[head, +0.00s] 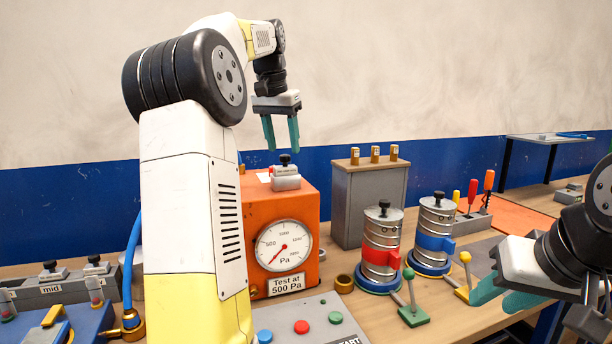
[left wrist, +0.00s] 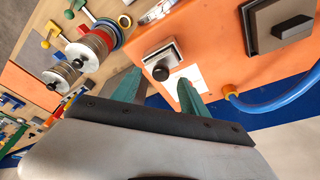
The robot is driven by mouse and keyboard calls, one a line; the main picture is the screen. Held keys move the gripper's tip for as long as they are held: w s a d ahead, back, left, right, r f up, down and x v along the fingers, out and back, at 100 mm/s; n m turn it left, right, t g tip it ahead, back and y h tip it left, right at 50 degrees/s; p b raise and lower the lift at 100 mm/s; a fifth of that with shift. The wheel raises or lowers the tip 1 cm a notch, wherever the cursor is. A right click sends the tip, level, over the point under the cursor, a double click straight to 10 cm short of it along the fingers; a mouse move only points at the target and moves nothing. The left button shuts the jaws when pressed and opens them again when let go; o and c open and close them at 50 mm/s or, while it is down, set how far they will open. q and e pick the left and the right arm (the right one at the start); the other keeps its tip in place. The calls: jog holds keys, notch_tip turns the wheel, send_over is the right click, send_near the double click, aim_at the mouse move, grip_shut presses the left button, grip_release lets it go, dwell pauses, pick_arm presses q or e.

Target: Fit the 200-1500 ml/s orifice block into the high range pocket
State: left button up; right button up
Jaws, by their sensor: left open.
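A grey orifice block with a black knob (head: 286,178) sits on top of the orange box (head: 290,208); it also shows in the left wrist view (left wrist: 163,62). Its marking is not readable. My left gripper (head: 281,136) is open and empty above this block, its fingers pointing down. In the left wrist view, the fingers (left wrist: 158,90) are apart on the near side of the block. A grey rack labelled "mid" (head: 52,290) at the far left holds similar knobbed blocks. I cannot make out a high range label. My right gripper (head: 500,290) is open and empty at the right.
The orange box carries a Pa gauge (head: 284,246). Red-banded (head: 381,240) and blue-banded (head: 435,228) cylinders stand right of it, before a grey cabinet (head: 368,200). A blue hose (head: 132,260) rises at left. A button panel (head: 318,318) lies in front.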

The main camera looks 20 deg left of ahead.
aim_at(285, 171)
pick_arm(q)
jog(key=shift+x, duration=1.45)
grip_shut()
jog(key=shift+r, duration=0.1)
